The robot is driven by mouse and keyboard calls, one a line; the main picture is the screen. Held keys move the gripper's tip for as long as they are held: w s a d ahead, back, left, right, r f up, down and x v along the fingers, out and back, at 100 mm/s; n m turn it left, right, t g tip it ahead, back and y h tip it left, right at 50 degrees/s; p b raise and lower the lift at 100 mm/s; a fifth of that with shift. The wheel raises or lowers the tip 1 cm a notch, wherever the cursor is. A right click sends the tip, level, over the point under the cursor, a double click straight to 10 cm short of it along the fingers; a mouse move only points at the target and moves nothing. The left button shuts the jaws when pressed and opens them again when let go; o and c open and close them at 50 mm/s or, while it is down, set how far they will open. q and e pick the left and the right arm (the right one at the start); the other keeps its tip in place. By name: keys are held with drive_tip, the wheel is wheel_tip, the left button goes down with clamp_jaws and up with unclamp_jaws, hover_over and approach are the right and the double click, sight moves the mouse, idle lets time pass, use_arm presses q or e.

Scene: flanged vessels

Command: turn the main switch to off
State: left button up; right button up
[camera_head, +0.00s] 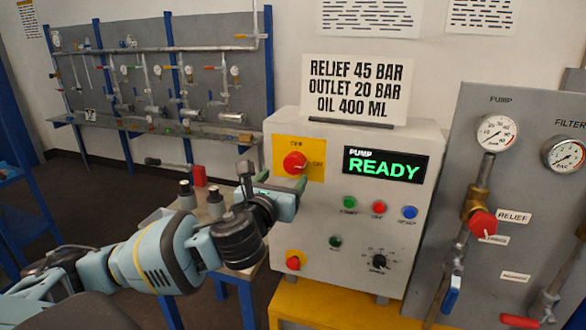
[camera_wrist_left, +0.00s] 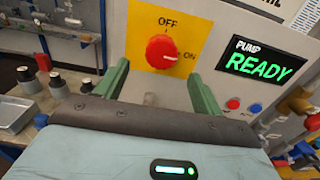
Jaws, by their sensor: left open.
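The main switch is a round red knob (camera_head: 295,163) on a yellow plate (camera_head: 315,150) at the upper left of the grey pump panel. In the left wrist view the knob (camera_wrist_left: 161,52) sits between labels OFF above and ON at the right; a small pale mark on it appears to face ON. My left gripper (camera_head: 282,181) is just below and in front of the knob. In the wrist view its two green fingers (camera_wrist_left: 162,88) stand wide apart, empty, on either side below the knob and apart from it. My right gripper is not in view.
A lit READY display (camera_head: 387,164) and several push buttons lie right of the switch. A small red knob on yellow (camera_head: 293,263) and a black selector (camera_head: 379,262) sit lower. A gauge panel (camera_head: 500,95) stands at the right. Bottles (camera_head: 187,194) stand on a bench at left.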

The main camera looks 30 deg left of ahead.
sight(293, 167)
use_arm(q)
drive_tip(key=shift+x, duration=3.3)
drive_tip(key=shift+d, duration=0.1)
drive_tip(key=shift+c, duration=0.2)
drive_tip(key=c, duration=0.9)
drive_tip(key=shift+c, duration=0.2)
